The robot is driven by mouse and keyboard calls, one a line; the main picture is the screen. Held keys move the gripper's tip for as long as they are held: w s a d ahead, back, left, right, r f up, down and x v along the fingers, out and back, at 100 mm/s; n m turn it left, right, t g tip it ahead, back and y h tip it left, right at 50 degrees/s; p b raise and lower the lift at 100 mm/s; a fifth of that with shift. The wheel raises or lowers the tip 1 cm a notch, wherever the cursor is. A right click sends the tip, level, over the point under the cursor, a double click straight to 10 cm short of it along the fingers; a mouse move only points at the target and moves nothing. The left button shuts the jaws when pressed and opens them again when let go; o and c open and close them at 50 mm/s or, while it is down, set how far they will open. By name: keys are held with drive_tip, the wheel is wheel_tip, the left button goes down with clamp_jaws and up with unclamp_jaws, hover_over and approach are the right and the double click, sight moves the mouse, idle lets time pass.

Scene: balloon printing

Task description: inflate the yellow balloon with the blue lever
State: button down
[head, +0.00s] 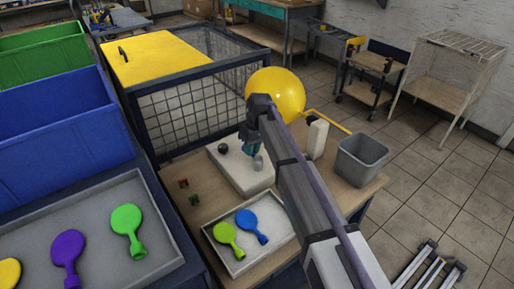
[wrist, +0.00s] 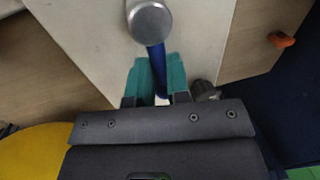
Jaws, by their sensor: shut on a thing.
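The yellow balloon (head: 275,93) is round and swollen, standing behind my gripper and arm in the head view. A rounded yellow surface (wrist: 35,152), which looks like the balloon, shows at the lower left of the wrist view. The blue lever (wrist: 156,68) has a round metal end (wrist: 150,20) and stands over the white machine box (head: 233,172). My gripper (wrist: 154,66) has teal fingers shut on the lever's blue shaft. In the head view my gripper (head: 250,145) is above the box, and the lever's blue part is mostly hidden there.
A grey tray (head: 236,272) holds a green and a blue flat balloon. A larger tray (head: 170,240) holds several more. A mesh cage with a yellow panel (head: 157,56) stands behind, a grey bin (head: 362,160) at right. Black knob (head: 223,149) on the box.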

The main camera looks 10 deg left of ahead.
drive_tip(key=c, duration=1.1)
unclamp_jaws()
wheel_tip(320, 180, up, 11)
drive_tip(key=w+d+p, duration=0.1)
drive_tip(key=p, duration=0.9)
drive_tip(key=shift+w+d+f+p, duration=0.15)
drive_tip(key=shift+w+f+p, duration=0.05)
drive_tip(key=shift+w+p, duration=0.1)
drive_tip(key=s+d+m, duration=0.3)
drive_tip(key=s+d, duration=0.5)
drive_tip(key=d, duration=0.3)
drive_tip(key=s+d+f+m+t+h+b, duration=0.1)
drive_tip(key=s+d+m, duration=0.2)
drive_tip(key=s+d, duration=0.5)
drive_tip(key=s+d+m, duration=0.4)
drive_tip(key=s+d, duration=0.4)
drive_tip(key=d, duration=0.7)
drive_tip(key=shift+d+f+t, duration=0.3)
drive_tip(key=shift+d+f, duration=0.05)
drive_tip(key=shift+d, duration=0.05)
